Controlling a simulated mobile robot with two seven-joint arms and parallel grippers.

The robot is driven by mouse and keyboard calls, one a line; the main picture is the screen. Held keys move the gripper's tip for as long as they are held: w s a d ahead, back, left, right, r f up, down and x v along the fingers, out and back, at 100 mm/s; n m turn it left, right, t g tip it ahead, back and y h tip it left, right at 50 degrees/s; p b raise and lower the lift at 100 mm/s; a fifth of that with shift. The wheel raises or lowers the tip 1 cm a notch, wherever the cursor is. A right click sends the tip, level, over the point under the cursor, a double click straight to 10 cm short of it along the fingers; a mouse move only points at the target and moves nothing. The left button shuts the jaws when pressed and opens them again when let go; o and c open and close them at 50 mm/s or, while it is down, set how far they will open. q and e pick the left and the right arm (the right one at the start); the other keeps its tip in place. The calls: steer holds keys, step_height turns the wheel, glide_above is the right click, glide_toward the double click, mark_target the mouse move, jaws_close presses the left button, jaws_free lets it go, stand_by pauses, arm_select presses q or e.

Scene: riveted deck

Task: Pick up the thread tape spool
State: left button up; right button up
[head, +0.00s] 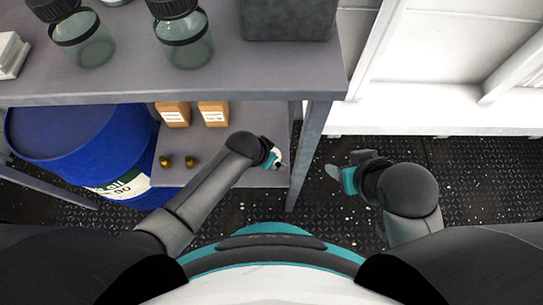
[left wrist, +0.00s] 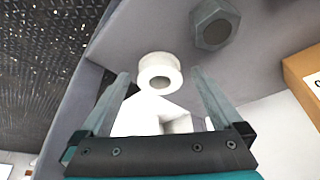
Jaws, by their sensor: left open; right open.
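The thread tape spool (left wrist: 160,72) is a white ring with a dark-looking hole, on a grey shelf in the left wrist view. My left gripper (left wrist: 159,78) is open, with one finger on each side of the spool's near end; I see no clear contact. In the head view my left gripper (head: 270,153) reaches over the right end of the lower shelf (head: 235,165), and a small white part at its tip may be the spool, mostly hidden. My right gripper (head: 345,175) is open and empty above the floor, right of the table leg.
A grey hex nut (left wrist: 215,24) lies beyond the spool. Two orange-brown containers (head: 213,113) and two brass pieces (head: 190,162) stand on the lower shelf. The tabletop (head: 240,70) overhangs it. A blue drum (head: 75,145) is left; a table leg (head: 308,155) is right.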

arm_select(q)
steer(key=c, duration=1.4)
